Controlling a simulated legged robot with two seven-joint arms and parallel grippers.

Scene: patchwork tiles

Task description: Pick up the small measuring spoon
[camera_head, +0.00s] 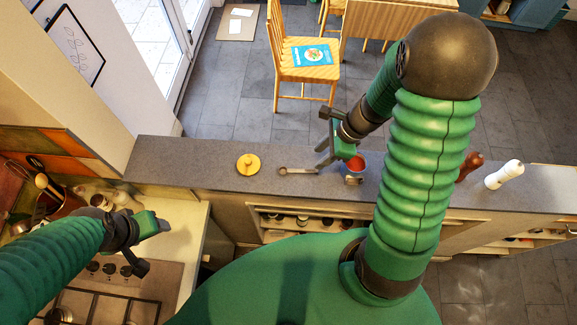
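The small measuring spoon (297,171) lies flat on the grey counter, its round bowl to the left and its handle pointing right. My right gripper (325,153) is above the counter, close to the handle end of the spoon. Its fingers look apart with nothing between them, and I cannot tell whether they touch the spoon. My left gripper (152,246) is open and empty over the stove side at the left, well away from the spoon.
A brown mill (469,166) and a white mill (504,175) are farther right. The grey counter (200,160) is clear at left.

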